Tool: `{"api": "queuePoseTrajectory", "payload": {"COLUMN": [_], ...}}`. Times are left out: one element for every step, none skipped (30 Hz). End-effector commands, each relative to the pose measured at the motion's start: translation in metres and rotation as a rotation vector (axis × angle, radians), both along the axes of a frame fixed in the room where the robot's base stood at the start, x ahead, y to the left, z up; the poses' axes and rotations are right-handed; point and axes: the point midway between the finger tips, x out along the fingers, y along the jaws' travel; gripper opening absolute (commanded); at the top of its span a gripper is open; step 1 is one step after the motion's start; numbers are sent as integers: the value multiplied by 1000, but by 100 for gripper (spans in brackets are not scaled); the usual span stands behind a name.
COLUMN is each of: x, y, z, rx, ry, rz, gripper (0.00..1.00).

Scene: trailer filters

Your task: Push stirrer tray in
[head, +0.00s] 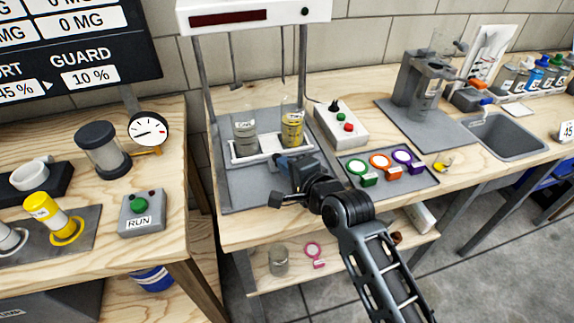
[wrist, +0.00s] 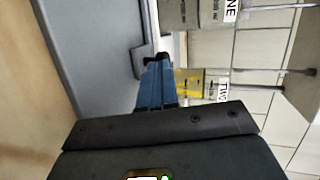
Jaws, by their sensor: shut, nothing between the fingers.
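The white stirrer tray (head: 245,158) sits on a grey plate under the stirrer frame. It carries a grey jar (head: 245,132) on the left and a yellow jar (head: 292,130) on the right. My gripper (head: 281,161) is shut and empty, at the tray's front side. In the wrist view its blue fingers (wrist: 155,62) end close to the tray (wrist: 166,43), with the yellow jar (wrist: 188,82) and the grey jar (wrist: 190,13) beyond. I cannot tell whether the fingertips touch the tray. My gripper hides part of the tray's front right.
The stirrer frame (head: 207,80) stands around the tray, with rods hanging above. A button box (head: 341,125) and a dark tray (head: 412,178) with coloured rings are to the right. A RUN box (head: 142,212) is on the left bench. The grey plate's front left (head: 250,190) is clear.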

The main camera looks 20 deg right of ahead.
Motion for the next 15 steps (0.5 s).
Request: {"api": "queuePoseTrajectory", "payload": {"x": [5, 9, 16, 21, 28, 36, 42, 48, 56, 62, 67, 73, 77, 80, 83], "y": [-1, -1, -2, -3, -4, -5, -7, -7, -9, -10, -10, -12, -12, -13, -13], "z": [0, 1, 1, 1, 1, 1, 0, 0, -1, -1, -1, -1, -1, -1, -1], "rx": [-1, -2, -2, -2, -3, -2, -2, -2, -2, -2, -2, -3, -2, -2, -1], "ry": [-1, -2, -2, -2, -3, -3, -2, -2, -2, -2, -1, -1, -1, -1, -1], "rz": [0, 1, 2, 2, 2, 2, 2, 2, 2, 2, 2, 1, 1, 1, 2], "gripper": [0, 0, 0, 0, 0, 0, 0, 0, 0, 0, 0, 0, 0, 0, 0]}}
